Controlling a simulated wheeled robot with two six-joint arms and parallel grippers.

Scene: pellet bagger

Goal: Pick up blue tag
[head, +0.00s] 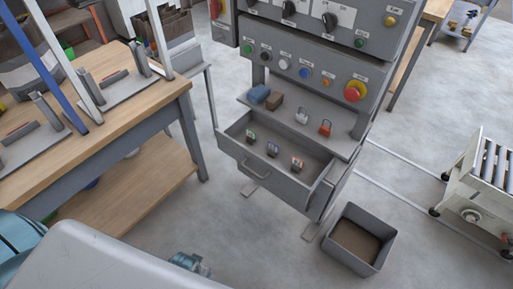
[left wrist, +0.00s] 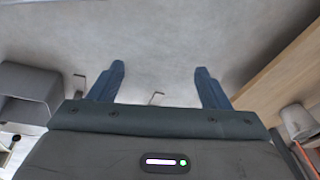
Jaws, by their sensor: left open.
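The blue tag (head: 272,149) stands in the open drawer (head: 232,148) of the grey control cabinet in the head view. It is the middle of three tags, between a green-marked tag (head: 251,137) and an orange-marked tag (head: 297,163). My left gripper (left wrist: 160,80) is open and empty in the left wrist view, with its two blue fingers wide apart over bare floor. No tag shows between or near the fingers there. I cannot make out the left gripper for sure in the head view. My right gripper is not in view.
Above the drawer, a shelf holds a blue item (head: 258,93), a brown block (head: 275,101), a white padlock (head: 301,115) and a red padlock (head: 325,128). A grey bin (head: 375,248) stands on the floor at right. A wooden workbench (head: 150,98) is at left.

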